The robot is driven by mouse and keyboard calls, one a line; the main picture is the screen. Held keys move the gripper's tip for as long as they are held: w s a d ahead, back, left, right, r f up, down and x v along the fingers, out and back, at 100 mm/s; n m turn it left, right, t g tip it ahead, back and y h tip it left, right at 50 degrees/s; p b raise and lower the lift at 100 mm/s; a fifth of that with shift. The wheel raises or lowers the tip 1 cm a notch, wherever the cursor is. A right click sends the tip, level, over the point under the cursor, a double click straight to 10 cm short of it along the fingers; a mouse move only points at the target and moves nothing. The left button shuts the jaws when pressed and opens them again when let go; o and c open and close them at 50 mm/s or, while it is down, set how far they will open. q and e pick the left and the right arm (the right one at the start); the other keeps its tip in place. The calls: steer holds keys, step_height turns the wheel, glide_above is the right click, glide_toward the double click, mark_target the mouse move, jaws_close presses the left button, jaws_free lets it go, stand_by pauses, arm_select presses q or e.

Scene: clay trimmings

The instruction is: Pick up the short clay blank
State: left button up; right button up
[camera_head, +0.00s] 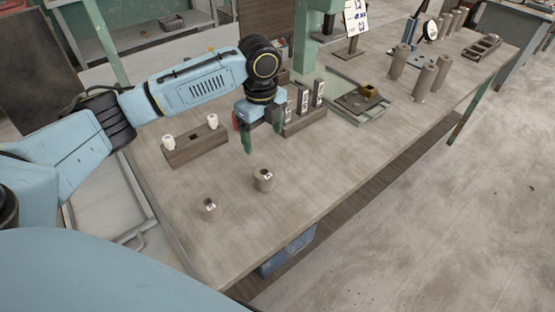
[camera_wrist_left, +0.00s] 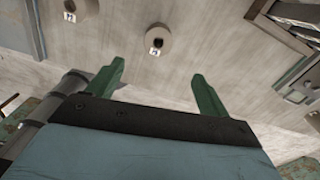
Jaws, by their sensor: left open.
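Two short brown clay cylinders with a hole and a small white label stand upright on the table; I cannot read which label marks the short blank. One short clay blank (camera_head: 264,181) is nearer my gripper, the other short clay blank (camera_head: 209,211) is in front and to its left. Two such cylinders show in the left wrist view, one cylinder (camera_wrist_left: 158,40) beyond the gap between the fingers and one cylinder (camera_wrist_left: 82,9) at the top edge. My left gripper (camera_head: 264,140) points down, open and empty, behind the nearer blank and apart from it. Its green fingers (camera_wrist_left: 158,82) are spread.
A wooden block (camera_head: 196,148) with two white pegs stands left of my gripper. A rack (camera_head: 305,123) with upright labelled pieces is close on its right. A tray (camera_head: 352,104) and several taller cylinders (camera_head: 422,84) are farther right. The table front is clear.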

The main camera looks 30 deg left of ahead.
arm_select(q)
glide_above(264, 169)
steer(key=s, duration=0.1)
step_height(264, 169, down, 7)
steer(key=f, duration=0.6)
steer(key=shift+d+b, duration=0.35)
steer(key=shift+b, duration=0.05)
arm_select(e)
steer(key=shift+s+f, duration=0.2)
steer(key=shift+s, duration=0.25)
steer(key=shift+s+f, duration=0.2)
steer(key=shift+s, duration=0.25)
arm_select(q)
steer(key=shift+c, duration=0.3)
steer(key=c, duration=1.2)
arm_select(e)
steer(key=shift+s, duration=0.15)
